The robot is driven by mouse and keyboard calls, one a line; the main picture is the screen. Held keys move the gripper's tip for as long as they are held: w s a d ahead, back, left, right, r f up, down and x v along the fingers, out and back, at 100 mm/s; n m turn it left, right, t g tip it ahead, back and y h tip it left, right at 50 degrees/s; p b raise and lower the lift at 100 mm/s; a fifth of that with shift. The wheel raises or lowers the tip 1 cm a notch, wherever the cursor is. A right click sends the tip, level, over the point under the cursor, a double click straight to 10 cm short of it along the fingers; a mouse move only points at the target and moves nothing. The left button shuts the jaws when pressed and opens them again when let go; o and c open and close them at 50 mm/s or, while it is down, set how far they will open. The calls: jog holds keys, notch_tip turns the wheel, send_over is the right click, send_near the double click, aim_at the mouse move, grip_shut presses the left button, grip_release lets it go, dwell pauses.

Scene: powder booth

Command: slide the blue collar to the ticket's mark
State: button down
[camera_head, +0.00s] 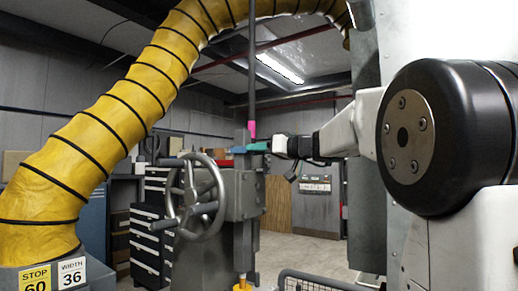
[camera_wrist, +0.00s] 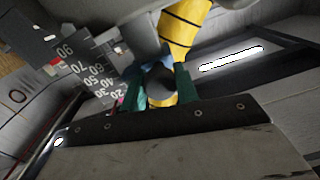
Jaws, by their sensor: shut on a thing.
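The ticket (camera_head: 36,280) reads STOP 60, beside a WIDTH 36 card (camera_head: 72,273).
A handwheel (camera_head: 195,195) stands on the front of the grey machine (camera_head: 245,195). A pink piece (camera_head: 252,129) is on the upright post above the bar. A large yellow hose (camera_head: 95,140) arches at left. Drawers (camera_head: 150,225) stand behind; a wire basket (camera_head: 310,281) is low at the front.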

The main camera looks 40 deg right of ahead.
notch_tip(320, 180, down, 2)
jog(key=shift+f, duration=0.25)
jog(key=c, duration=1.1)
grip_release()
jog(key=shift+o, duration=0.2)
jog(key=v, duration=0.7)
jog(key=shift+s+d, duration=0.2)
jog(key=shift+s, duration=0.15)
